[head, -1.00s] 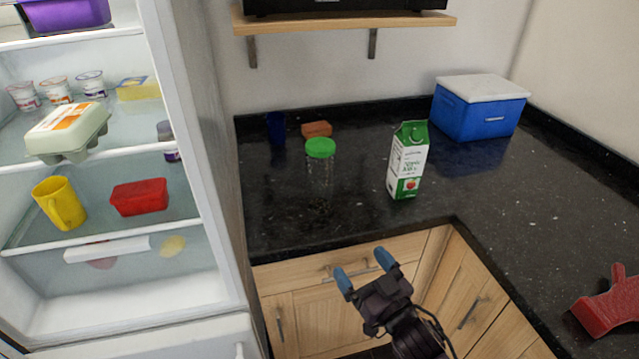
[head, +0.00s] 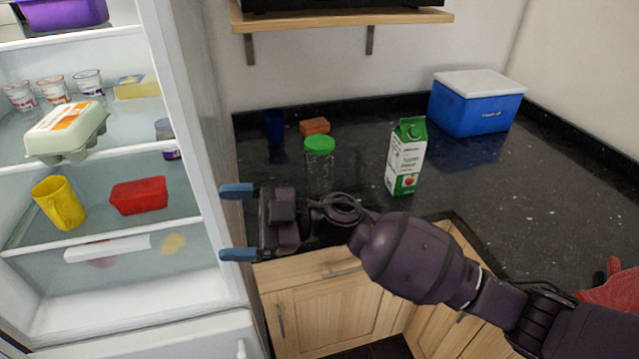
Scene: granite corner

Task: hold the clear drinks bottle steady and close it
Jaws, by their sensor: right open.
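The clear drinks bottle (head: 319,172) stands upright on the dark granite counter, left of the juice carton. A green lid (head: 319,146) sits at its top; I cannot tell how tightly it is on. My left gripper is not in view.
A green and white juice carton (head: 404,160) stands right of the bottle. Behind are an orange-brown block (head: 314,126) and a dark blue cup (head: 275,127). A blue cooler (head: 476,103) fills the back corner. The open fridge (head: 190,120) bounds the left; a red object (head: 610,290) lies at right.

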